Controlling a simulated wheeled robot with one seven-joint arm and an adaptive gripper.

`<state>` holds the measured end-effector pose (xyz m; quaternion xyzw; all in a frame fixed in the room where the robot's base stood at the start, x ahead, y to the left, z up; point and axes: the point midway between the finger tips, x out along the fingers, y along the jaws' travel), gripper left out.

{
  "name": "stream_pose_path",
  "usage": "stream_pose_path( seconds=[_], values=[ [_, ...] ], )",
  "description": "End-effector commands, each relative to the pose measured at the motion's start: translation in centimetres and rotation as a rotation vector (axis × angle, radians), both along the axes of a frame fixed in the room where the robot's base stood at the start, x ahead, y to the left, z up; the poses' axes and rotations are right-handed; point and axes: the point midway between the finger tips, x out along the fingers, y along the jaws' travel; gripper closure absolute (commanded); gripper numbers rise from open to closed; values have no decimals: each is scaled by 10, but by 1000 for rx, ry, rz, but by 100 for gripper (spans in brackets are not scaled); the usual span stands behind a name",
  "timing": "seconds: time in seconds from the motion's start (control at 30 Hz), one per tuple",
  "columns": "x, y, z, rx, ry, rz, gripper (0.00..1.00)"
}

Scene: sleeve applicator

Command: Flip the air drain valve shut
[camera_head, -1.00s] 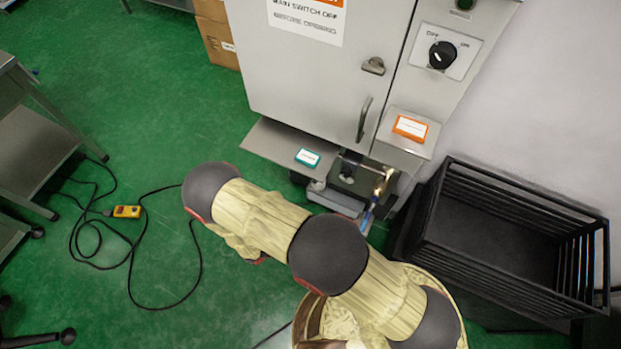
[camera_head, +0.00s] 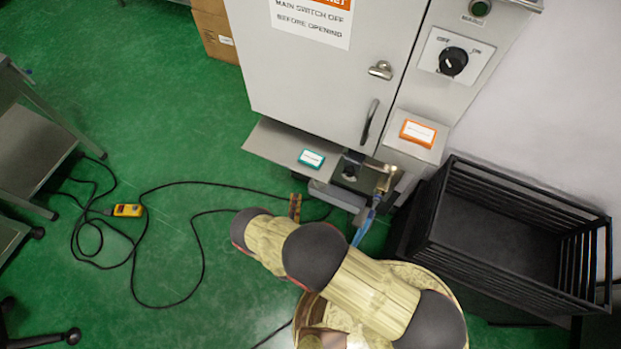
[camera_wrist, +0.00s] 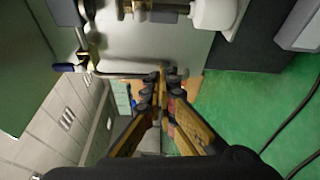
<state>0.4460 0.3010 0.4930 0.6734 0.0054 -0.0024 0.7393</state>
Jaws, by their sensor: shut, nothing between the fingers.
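A brass valve fitting (camera_head: 384,181) is at the cabinet's lower right corner in the head view, with a blue part (camera_head: 364,226) hanging below it. In the wrist view a brass fitting (camera_wrist: 84,60) with a dark blue handle (camera_wrist: 64,67) is at upper left.
The grey cabinet (camera_head: 318,90) with its shelf (camera_head: 270,145) stands above my gripper. A black slatted crate (camera_head: 510,230) is to the right. A black cable with a yellow control box (camera_head: 128,210) lies on the green floor at left. A white rounded part (camera_wrist: 213,14) is at top in the wrist view.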

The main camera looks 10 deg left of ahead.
Motion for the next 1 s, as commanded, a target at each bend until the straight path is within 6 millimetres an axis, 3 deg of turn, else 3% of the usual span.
stream_pose_path(
  seconds=[0.2,0.63,0.77,1.0],
  values=[
    [0,0,4,91,-12,-1,100],
    [4,0,3,95,-11,-4,100],
    [18,0,3,96,-12,-7,100],
    [61,-2,2,95,-12,-8,100]
  ],
)
